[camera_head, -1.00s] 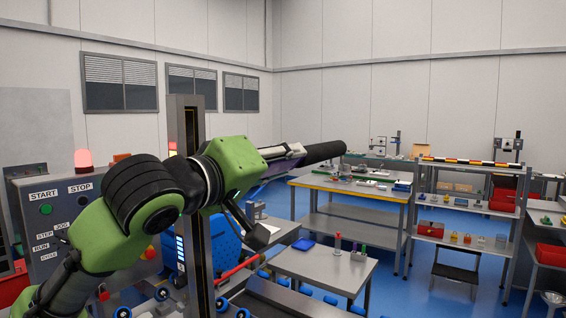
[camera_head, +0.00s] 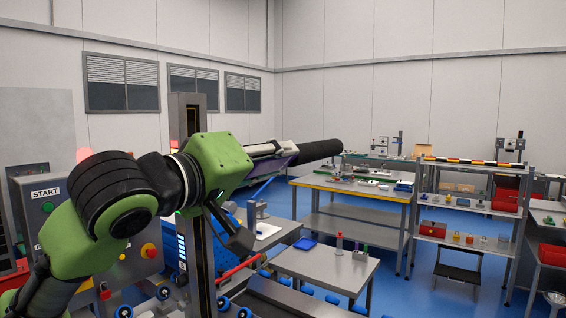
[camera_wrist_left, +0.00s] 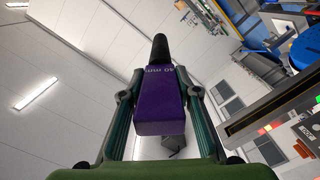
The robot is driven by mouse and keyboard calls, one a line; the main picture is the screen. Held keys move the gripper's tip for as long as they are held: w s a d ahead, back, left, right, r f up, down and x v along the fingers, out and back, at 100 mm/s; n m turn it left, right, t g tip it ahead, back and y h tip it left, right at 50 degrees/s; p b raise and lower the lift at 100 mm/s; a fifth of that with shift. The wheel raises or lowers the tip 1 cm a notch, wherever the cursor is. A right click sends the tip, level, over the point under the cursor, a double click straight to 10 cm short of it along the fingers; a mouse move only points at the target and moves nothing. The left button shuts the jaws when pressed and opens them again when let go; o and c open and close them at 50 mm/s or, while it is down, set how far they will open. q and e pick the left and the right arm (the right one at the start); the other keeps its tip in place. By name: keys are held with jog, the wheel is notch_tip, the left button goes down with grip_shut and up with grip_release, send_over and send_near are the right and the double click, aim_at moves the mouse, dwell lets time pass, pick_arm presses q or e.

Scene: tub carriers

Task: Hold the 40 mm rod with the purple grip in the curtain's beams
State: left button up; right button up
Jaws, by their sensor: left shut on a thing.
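The 40 mm rod (camera_head: 318,150) is black and points right, away from my left wrist. Its purple grip (camera_head: 284,163) shows partly below the gripper. In the left wrist view the purple grip (camera_wrist_left: 160,115) reads "40 mm" and sits between my left gripper's fingers (camera_wrist_left: 160,97), shut on it; the black rod (camera_wrist_left: 159,48) extends beyond. My left gripper (camera_head: 278,148) holds it in the air. A tall grey post (camera_head: 204,270) with a dark, yellow-edged strip, possibly part of the curtain, stands behind my left wrist. No beams are visible. My right gripper is out of view.
A control panel (camera_head: 47,192) with START and coloured buttons stands at left, partly behind my arm. A small table (camera_head: 310,265) with upright pieces stands below right. A workbench (camera_head: 360,190) and shelves (camera_head: 450,240) are farther back. Blue floor lies between them.

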pick_arm(q)
jog(key=b+v, duration=0.1)
jog(key=v, duration=1.6)
jog(key=shift+r, duration=0.1)
dwell(0.4)
